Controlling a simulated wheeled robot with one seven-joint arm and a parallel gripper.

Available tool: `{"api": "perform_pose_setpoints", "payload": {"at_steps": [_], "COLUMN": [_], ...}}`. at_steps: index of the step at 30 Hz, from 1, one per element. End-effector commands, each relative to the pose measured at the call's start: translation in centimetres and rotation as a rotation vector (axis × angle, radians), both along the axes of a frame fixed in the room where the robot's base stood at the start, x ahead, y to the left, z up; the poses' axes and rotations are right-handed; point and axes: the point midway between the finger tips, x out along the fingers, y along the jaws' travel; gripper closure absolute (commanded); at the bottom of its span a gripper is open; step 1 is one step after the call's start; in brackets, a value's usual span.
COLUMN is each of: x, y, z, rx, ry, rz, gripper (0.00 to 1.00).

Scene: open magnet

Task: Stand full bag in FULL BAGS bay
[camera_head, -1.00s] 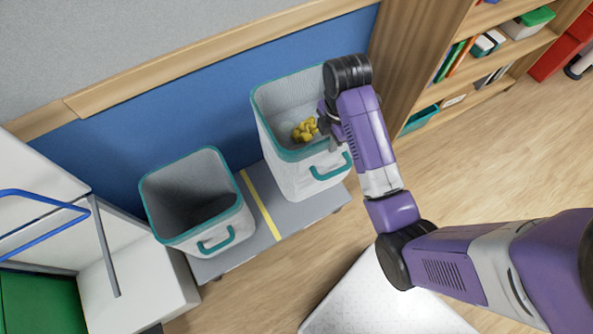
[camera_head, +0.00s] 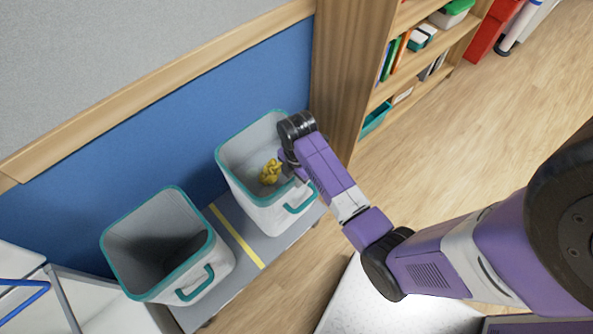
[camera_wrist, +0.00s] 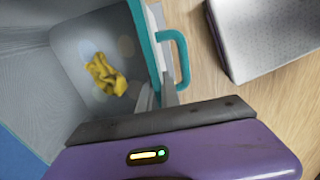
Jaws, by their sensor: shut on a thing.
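A white fabric bag with a teal rim and handle (camera_head: 258,206) is at the right part of a low grey platform (camera_head: 205,297), beside a yellow line. Crumpled yellow stuff (camera_head: 269,172) lies on its floor. My gripper (camera_head: 290,170) is at the bag's right-hand rim and shut on it. In the wrist view, my fingers (camera_wrist: 160,97) pinch the bag's wall close to the teal handle (camera_wrist: 180,58). The bag looks upright; I cannot tell whether its base touches the platform. A similar bag (camera_head: 196,284), dark inside with no contents visible, stands left of the line. No bay label is readable.
A blue and wood wall panel (camera_head: 120,150) runs behind the platform. A wooden bookshelf (camera_head: 345,70) stands close by on the right. A white unit with a blue rail (camera_head: 22,284) is at the lower left. Open wood floor (camera_head: 480,130) lies to the right.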

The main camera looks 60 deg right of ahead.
Motion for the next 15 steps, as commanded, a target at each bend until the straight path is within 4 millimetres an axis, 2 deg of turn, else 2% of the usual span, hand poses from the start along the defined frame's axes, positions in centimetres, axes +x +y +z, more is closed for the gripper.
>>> {"api": "perform_pose_setpoints", "payload": {"at_steps": [9,15], "x": [0.3,0.3], "y": [-0.1,-0.1], "z": [-2.1,-4.5], "rx": [-0.003,-0.003], "ry": [-0.007,-0.006], "rz": [0.000,0.000], "gripper": [1.00,1.00]}}
